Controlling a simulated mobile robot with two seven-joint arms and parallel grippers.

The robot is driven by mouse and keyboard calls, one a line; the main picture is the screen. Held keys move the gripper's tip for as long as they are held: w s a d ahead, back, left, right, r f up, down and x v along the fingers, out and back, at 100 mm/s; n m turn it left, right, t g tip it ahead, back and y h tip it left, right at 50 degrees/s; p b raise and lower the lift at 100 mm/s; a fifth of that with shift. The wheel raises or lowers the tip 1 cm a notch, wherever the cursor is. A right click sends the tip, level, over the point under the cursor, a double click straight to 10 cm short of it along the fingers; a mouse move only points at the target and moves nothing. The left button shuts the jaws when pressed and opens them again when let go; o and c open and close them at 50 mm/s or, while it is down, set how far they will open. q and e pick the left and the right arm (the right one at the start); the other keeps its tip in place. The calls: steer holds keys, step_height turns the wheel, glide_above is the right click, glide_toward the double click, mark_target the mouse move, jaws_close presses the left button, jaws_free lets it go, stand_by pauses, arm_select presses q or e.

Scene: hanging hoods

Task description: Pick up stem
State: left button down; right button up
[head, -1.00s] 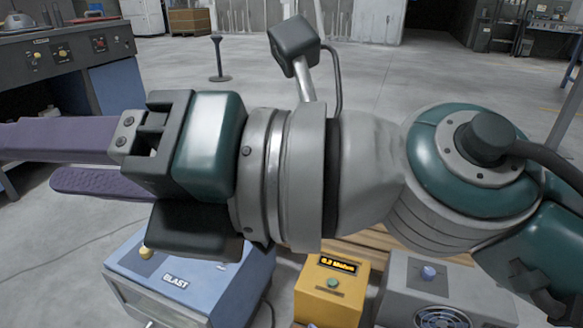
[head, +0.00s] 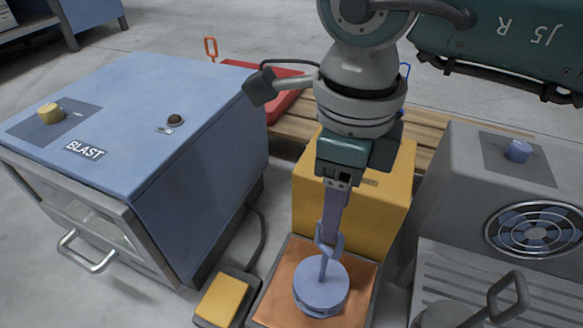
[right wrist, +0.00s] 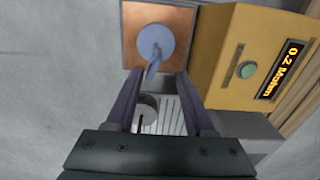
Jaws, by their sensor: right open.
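A blue-violet stem (head: 323,265) with a looped top stands upright on a round disc (head: 321,288) of the same colour. The disc rests on a copper-coloured plate (head: 273,304) in the head view. My right gripper (head: 328,243) points down at the stem's looped top. In the right wrist view my open right gripper (right wrist: 158,76) has its fingertips either side of the stem's upper end (right wrist: 152,70), with gaps showing. In the head view the fingers partly cover the loop. My left gripper is not in view.
A yellow box (head: 385,215) stands right behind the plate. A blue BLAST cabinet (head: 205,160) is on the left, a grey fan unit (head: 455,185) on the right. A grey looped handle (head: 508,292) rises at the front right. A yellow-topped pedal (head: 222,300) lies beside the plate.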

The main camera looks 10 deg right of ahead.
mark_target(327, 249)
steer(key=f+b, duration=0.2)
steer(key=f, duration=0.1)
steer(key=f+b, duration=0.1)
steer(key=f, duration=0.1)
steer(key=shift+s+a, duration=0.2)
steer(key=shift+s, duration=0.15)
step_height(327, 249, down, 5)
steer(key=b, duration=0.5)
steer(key=shift+a+b, duration=0.15)
steer(key=shift+b, duration=0.2)
steer(key=shift+r, duration=0.15)
steer(key=shift+c, duration=0.3)
steer(key=shift+w, duration=0.1)
steer(key=c, duration=0.3)
jaws_close()
